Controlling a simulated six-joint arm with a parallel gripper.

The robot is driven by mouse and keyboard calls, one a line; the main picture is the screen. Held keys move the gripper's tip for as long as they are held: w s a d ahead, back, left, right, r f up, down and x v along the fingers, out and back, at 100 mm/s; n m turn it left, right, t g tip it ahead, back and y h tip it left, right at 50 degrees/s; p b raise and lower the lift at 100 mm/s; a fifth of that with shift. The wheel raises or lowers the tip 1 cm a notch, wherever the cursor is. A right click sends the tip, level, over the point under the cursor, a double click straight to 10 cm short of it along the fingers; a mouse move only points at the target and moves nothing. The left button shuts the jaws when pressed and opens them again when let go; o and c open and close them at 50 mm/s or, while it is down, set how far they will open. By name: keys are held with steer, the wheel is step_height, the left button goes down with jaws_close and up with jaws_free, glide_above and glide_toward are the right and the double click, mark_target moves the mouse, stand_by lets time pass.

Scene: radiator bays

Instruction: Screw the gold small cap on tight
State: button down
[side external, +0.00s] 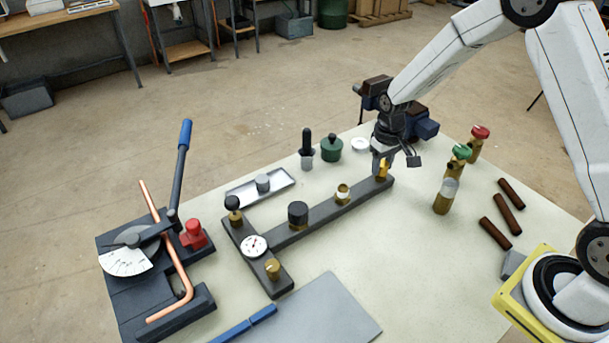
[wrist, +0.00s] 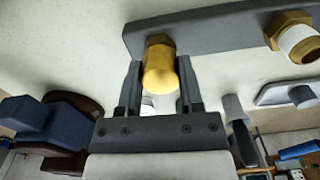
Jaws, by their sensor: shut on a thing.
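The gold small cap (wrist: 160,70) sits at the end of the dark grey manifold bar (wrist: 205,28), between the two fingers of my gripper (wrist: 160,82) in the wrist view. My gripper (side external: 382,165) is shut on the cap and comes down from above at the bar's far right end in the side view. The cap (side external: 382,172) is partly hidden there by the fingers. The thread under the cap is hidden, so I cannot tell how far it is seated. The bar (side external: 325,213) lies flat on the table.
Along the bar stand a brass fitting with a white end (side external: 343,192), a black cap (side external: 298,212), a gauge (side external: 254,246) and another brass piece (side external: 272,268). Brass valves (side external: 457,160) stand right of my gripper. A pipe bender (side external: 150,265) fills the left.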

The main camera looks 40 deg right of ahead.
steer(key=shift+m, duration=1.4)
steer(key=shift+c, duration=2.2)
jaws_free()
steer(key=shift+r, duration=3.5)
